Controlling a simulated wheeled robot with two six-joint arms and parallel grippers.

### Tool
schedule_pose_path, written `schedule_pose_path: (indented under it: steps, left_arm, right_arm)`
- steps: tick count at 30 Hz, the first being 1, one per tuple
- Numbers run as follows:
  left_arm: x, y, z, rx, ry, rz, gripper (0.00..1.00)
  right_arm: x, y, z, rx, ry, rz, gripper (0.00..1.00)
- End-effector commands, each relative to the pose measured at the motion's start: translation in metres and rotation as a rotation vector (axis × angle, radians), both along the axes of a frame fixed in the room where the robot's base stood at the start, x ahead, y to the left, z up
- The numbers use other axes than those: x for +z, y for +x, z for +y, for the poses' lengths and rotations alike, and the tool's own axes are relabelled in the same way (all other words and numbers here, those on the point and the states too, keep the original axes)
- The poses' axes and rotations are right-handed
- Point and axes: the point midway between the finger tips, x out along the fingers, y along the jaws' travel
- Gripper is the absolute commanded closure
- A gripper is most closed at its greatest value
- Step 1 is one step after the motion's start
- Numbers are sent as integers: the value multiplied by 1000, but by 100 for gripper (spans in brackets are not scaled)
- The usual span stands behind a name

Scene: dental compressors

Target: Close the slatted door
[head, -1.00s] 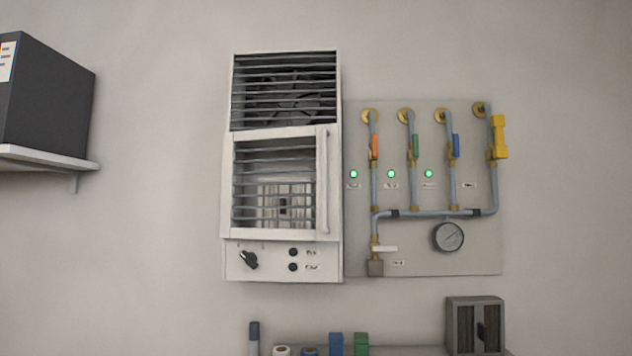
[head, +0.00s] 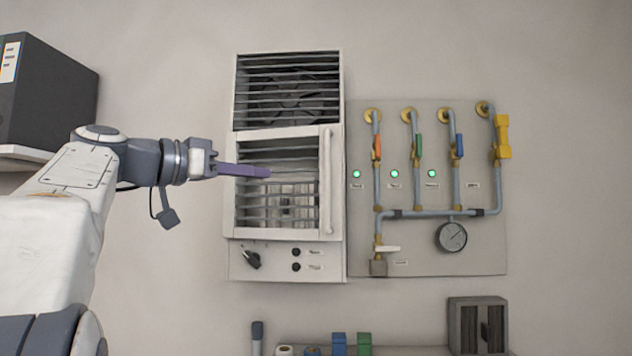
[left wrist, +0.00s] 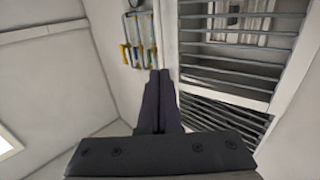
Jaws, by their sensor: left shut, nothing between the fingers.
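The slatted door (head: 333,190) is a white frame with grey horizontal slats on the wall-mounted compressor cabinet (head: 290,262). It has a vertical white bar handle on its right side. In the head view its frame seems to stand slightly proud of the cabinet; how far it is open I cannot tell. The door's slats (left wrist: 225,45) also show in the left wrist view, at upper right. My left gripper (head: 268,172) is shut and empty, its purple fingers pointing right in front of the slats and hiding part of them. Contact is not clear. My right gripper is out of view.
A pipe panel (head: 425,250) with coloured valves and a gauge (head: 451,237) is right of the cabinet. A dark binder box (head: 60,95) sits on a shelf at left. A small grey cabinet (head: 477,325) and small items stand below. The wall between is bare.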

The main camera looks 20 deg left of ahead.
Motion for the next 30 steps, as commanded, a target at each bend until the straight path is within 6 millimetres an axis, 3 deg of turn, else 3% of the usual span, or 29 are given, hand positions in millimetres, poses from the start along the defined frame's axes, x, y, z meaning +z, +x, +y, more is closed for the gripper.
schedule_pose_path:
  steps: [5,18,24,30]
  left_arm:
    - [4,19,-13,-6,1,-2,100]
    - [6,99,-55,-3,-2,1,100]
    - [2,117,-64,0,0,0,100]
    - [0,121,-66,1,0,0,100]
  right_arm:
    - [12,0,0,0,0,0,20]
    - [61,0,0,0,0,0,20]
    - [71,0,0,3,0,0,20]
    - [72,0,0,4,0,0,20]
